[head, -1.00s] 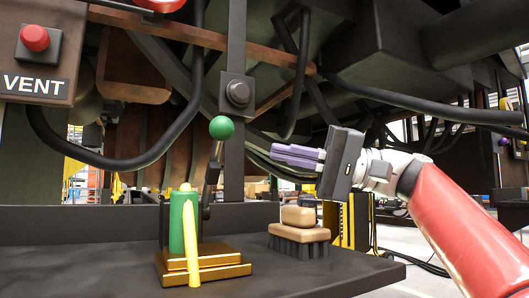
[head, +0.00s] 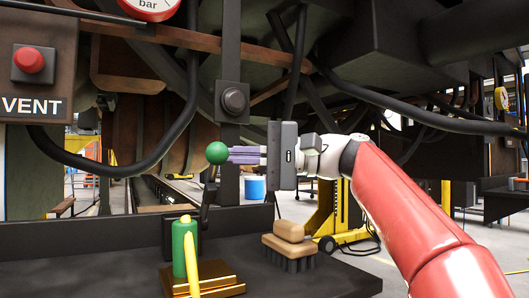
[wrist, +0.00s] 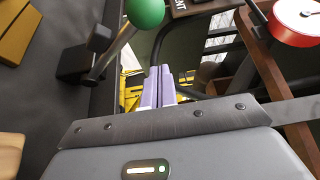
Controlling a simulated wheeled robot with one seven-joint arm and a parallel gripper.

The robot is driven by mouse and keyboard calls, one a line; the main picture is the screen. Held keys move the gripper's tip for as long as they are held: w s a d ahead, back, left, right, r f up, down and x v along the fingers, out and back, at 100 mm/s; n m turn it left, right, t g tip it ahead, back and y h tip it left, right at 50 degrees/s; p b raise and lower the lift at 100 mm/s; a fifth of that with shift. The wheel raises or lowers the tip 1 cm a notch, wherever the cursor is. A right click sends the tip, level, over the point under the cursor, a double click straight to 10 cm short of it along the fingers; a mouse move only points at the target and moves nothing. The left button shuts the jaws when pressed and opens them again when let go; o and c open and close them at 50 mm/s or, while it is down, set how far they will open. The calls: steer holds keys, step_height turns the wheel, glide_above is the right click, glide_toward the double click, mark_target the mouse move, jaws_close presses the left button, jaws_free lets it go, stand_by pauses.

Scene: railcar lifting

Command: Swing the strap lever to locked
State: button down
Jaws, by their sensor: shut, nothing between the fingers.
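The strap lever has a green ball knob (head: 217,153) on a thin stem that rises from a dark pivot at the back of the bench. The stem stands close to upright, leaning slightly right in the head view. My gripper (head: 231,155) is shut and empty, with its purple fingers pointing left at the knob's right side. In the head view the fingertips overlap or meet the knob's edge. In the wrist view the knob (wrist: 146,10) lies beyond and left of the fingertips (wrist: 160,70), with a gap between. No locked marking is readable.
A wooden brush (head: 288,240) sits to the right. A dark vertical post (head: 229,185) rises behind the knob. A VENT box (head: 40,65) hangs upper left.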

mark_target(210, 191)
steer(key=s, duration=0.4)
steer(key=shift+f, duration=0.1)
stand_by(0.3)
steer(key=shift+n+y, duration=0.4)
steer(key=shift+n, duration=0.3)
steer(key=s+d+f+b, duration=0.1)
steer(key=b, duration=0.3)
steer(key=s+d+f+b, duration=0.1)
steer(key=s+f+b, duration=0.1)
steer(key=b, duration=0.1)
steer(key=shift+s+d+f+b, duration=0.1)
steer(key=shift+s+f+b, duration=0.1)
steer(key=shift+f+b, duration=0.15)
steer(key=shift+w+r, duration=0.1)
steer(key=shift+r, duration=0.1)
